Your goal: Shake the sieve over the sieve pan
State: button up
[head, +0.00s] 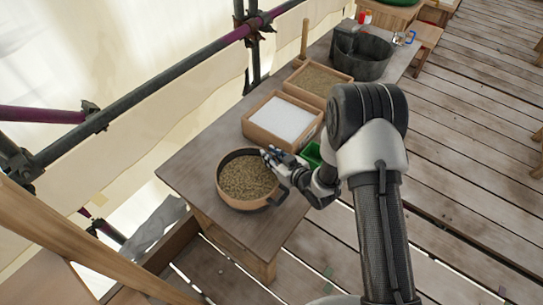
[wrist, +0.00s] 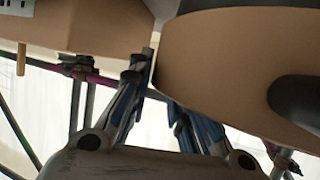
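A round pan-like vessel with a thin tan wall and dark handle, full of brown grains (head: 247,182), stands near the front of the bench in the head view. I cannot tell whether sieve and pan are one above the other here. My gripper (head: 268,156) is at its upper right rim. In the wrist view a curved tan wall (wrist: 225,65) with a dark handle (wrist: 298,100) fills the right side. My blue-padded fingers (wrist: 160,85) converge beside this wall. The wall hides the right fingertip, so I cannot tell whether they hold anything.
A wooden tray with white contents (head: 283,118) stands just behind the vessel, and a tray of brown grains (head: 318,80) beyond. A dark bucket (head: 364,52) is at the far end. A green container (head: 311,153) is partly hidden by my arm. The bench's front left corner (head: 188,172) is bare.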

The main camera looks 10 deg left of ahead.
grip_shut()
jog(key=shift+s+a+b, duration=0.25)
jog(key=shift+s, duration=0.35)
jog(key=shift+s+a+b, duration=0.25)
jog(key=shift+s, duration=0.3)
jog(key=shift+w+d+b, duration=0.65)
jog(key=shift+w+d, duration=0.4)
jog(key=shift+w, duration=1.2)
jog(key=shift+s+a+f, duration=0.1)
jog(key=shift+s+a, duration=0.2)
jog(key=shift+s, duration=0.4)
jog(key=shift+s+a+f, duration=0.1)
jog(key=shift+s+a, duration=0.2)
jog(key=shift+s, duration=0.4)
jog(key=shift+s+a, duration=0.3)
jog(key=shift+s, duration=0.5)
jog(key=shift+w+d+r+b, duration=0.1)
jog(key=shift+w+d+b, duration=0.15)
jog(key=shift+w, duration=0.25)
jog(key=shift+w+d+r+b, duration=0.1)
jog(key=shift+w+d+b, duration=0.1)
jog(key=shift+w, duration=0.3)
